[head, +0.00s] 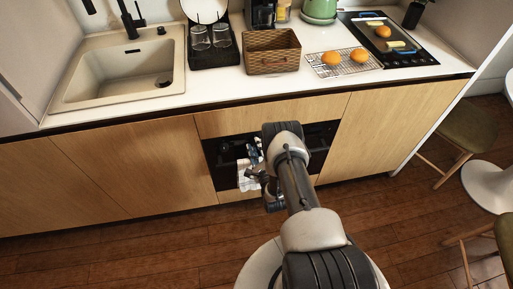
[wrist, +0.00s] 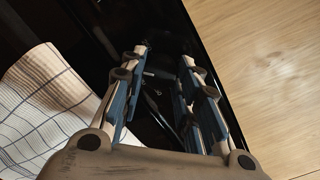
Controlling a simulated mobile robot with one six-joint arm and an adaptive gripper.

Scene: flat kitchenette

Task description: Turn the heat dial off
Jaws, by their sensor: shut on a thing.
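The black oven (head: 318,135) is set into the wooden cabinet front below the counter. Its panel also shows in the wrist view (wrist: 90,20). My gripper (wrist: 164,58) is up against the oven front, its two blue-and-white fingers reaching towards the dark panel. The fingertips are shut on a dark thing between them, which fits the heat dial; it is too dark to see its outline or which way it points. In the head view my arm hides part of the oven front and most of my gripper (head: 254,160).
A checked towel (wrist: 45,95) hangs at the oven front, close on the left of my gripper. A wooden panel (wrist: 255,60) lies to the right. Above are the counter with a sink (head: 120,75), a woven basket (head: 272,52) and a cooktop (head: 410,50). Stools stand at the right.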

